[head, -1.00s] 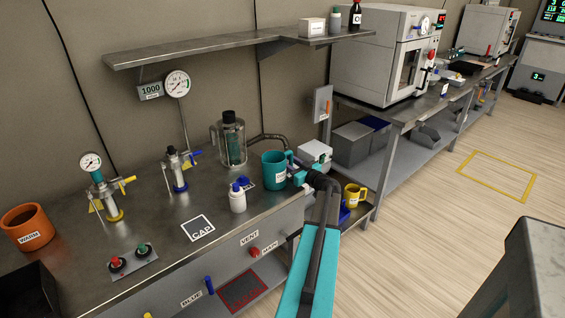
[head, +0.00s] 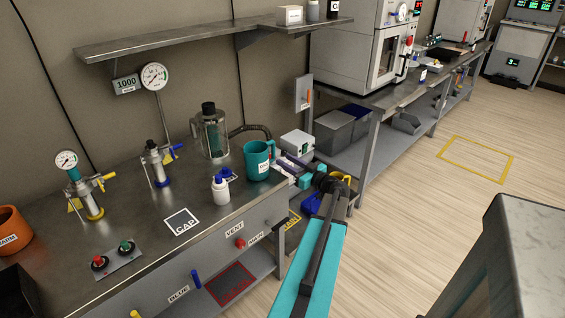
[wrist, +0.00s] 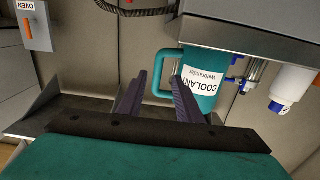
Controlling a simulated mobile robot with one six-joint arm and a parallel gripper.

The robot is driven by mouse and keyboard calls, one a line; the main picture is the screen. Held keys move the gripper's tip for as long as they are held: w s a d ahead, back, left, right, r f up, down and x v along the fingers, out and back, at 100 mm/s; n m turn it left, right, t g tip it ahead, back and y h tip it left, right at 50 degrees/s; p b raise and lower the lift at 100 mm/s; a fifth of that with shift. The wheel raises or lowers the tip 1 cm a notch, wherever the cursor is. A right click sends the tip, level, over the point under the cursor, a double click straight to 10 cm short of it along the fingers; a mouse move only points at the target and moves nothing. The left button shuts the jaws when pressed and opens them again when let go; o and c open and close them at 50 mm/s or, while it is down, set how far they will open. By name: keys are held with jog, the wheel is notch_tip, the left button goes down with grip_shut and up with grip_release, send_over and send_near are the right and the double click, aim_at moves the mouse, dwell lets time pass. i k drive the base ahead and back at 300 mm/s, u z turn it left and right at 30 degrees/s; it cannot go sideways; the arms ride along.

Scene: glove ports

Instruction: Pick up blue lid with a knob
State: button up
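A small blue lid with a knob (head: 225,173) appears to lie on the steel counter (head: 135,205), just behind a white bottle (head: 220,190) with a blue cap. The bottle partly hides it. My gripper (head: 287,163) is to the right of the teal mug (head: 256,165), off the counter's right end, with the mug between it and the lid. The teal mug, labelled COOLANT, is beyond the right finger (wrist: 200,75). I cannot make out the lid surely there.
A glass vessel with a black top (head: 210,135) and a hose stands behind the bottle. Valve columns (head: 155,165) stand further left. A black CAP square (head: 181,221) lies bare at the counter's front. A shelf (head: 200,35) overhangs. A grey block (head: 510,250) is at right.

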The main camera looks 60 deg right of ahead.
aim_at(226, 173)
jog(key=k, duration=1)
